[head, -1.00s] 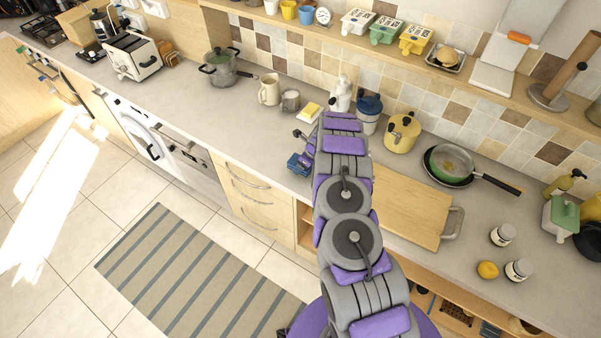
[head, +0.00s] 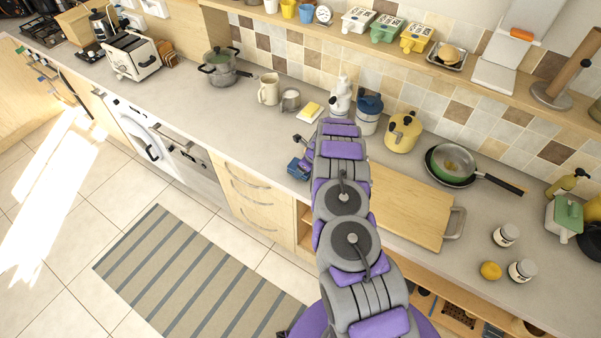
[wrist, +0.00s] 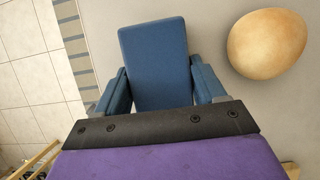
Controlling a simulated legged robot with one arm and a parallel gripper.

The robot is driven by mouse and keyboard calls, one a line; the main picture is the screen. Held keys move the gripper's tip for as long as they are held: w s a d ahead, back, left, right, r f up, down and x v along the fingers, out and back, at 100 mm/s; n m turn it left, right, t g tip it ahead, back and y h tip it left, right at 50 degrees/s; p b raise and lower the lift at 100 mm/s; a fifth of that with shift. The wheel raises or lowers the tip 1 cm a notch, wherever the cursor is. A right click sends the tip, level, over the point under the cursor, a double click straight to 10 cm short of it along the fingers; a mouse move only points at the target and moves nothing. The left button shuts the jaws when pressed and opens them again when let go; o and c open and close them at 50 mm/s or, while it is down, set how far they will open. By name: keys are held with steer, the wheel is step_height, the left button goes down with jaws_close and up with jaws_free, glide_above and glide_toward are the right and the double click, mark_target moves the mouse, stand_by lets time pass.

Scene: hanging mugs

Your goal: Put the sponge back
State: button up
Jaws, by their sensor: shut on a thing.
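My gripper (wrist: 161,88) is shut on a flat blue block, which looks like the sponge (wrist: 155,55). The block lies between its two blue fingers, and its far end sticks out past them. In the head view my gripper (head: 300,167) is low over the counter's front edge, left of the cutting board, and largely hidden by my arm. The block cannot be told from the blue fingers there. A yellow and white block (head: 311,110) lies farther back on the counter, apart from my gripper.
A tan rounded object (wrist: 267,43) lies right of the blue block. A grey mug (head: 290,99), white bottle (head: 341,95) and blue-lidded jar (head: 368,113) stand behind. A cutting board (head: 410,207) lies right of my arm. The counter (head: 240,120) is clear to the left.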

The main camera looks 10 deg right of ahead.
steer(key=shift+f, duration=0.3)
steer(key=o, duration=1.1)
steer(key=shift+r, duration=0.15)
steer(key=b+v, duration=0.1)
steer(key=v, duration=1.6)
steer(key=shift+d, duration=0.15)
